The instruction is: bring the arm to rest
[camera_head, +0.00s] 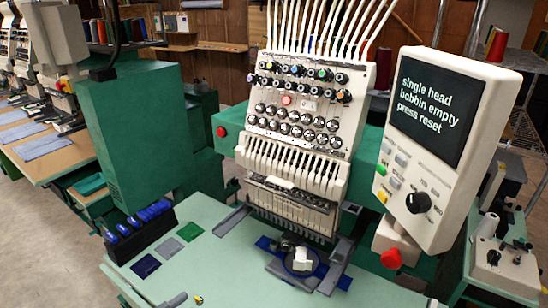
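An embroidery machine head (300,110) stands in the middle, with several knobs, a row of needles and white thread tubes above it. Below the needles, on the green table (225,265), a blue part with a white piece (301,260) on it sits between dark grey bars. At the right, a control panel (440,140) has a screen reading "single head bobbin empty press reset". It carries several buttons, a black knob (418,202) and, at its foot, a red button (391,259). I make out neither of my grippers in the head view.
A black rack with blue bobbin-like pieces (140,225) stands at the table's left edge. Purple, grey and green patches lie beside it. A small grey object (174,300) lies at the front edge. Another bench (45,150) with folded cloths is at the left.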

